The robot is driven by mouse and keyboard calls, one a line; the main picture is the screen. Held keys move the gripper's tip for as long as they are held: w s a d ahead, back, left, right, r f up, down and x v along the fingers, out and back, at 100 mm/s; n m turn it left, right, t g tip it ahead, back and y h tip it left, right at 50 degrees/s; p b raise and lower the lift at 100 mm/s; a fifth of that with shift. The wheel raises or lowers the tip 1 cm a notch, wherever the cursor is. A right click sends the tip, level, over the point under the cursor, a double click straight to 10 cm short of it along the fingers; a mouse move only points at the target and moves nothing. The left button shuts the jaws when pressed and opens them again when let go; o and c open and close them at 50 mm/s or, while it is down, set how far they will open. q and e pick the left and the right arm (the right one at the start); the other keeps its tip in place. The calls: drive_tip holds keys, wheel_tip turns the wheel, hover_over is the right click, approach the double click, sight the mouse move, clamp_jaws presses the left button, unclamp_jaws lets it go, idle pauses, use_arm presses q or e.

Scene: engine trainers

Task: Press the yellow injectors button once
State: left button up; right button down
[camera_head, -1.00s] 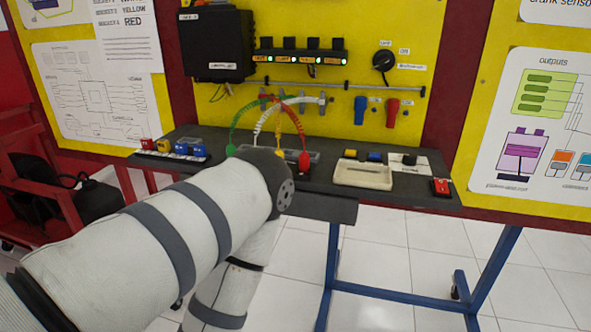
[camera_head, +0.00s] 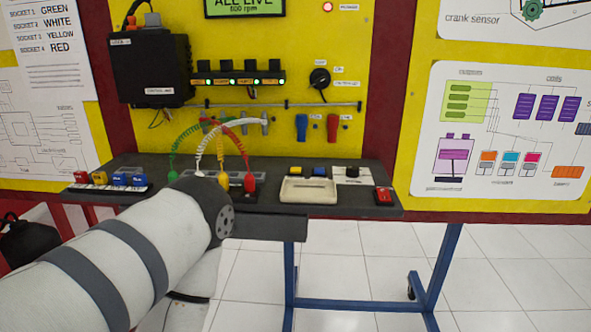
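A yellow button (camera_head: 295,170) sits on the dark bench shelf (camera_head: 350,205), just behind a cream tray. A blue button (camera_head: 319,171) is close to its right. The button labels are too small to read. My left arm (camera_head: 120,265) comes in from the lower left and ends in view at a joint in front of the shelf, to the left of the yellow button. Its gripper is not in view. My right arm and gripper are not in view.
The cream tray (camera_head: 308,191) is in front of the buttons. A black knob (camera_head: 352,172) and a red switch (camera_head: 383,196) are to the right. Green, white, yellow and red leads arch over the sockets to the left. The display (camera_head: 257,5) reads "ALL LIVE".

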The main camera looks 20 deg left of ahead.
use_arm(q)
clamp_jaws()
idle(1.0)
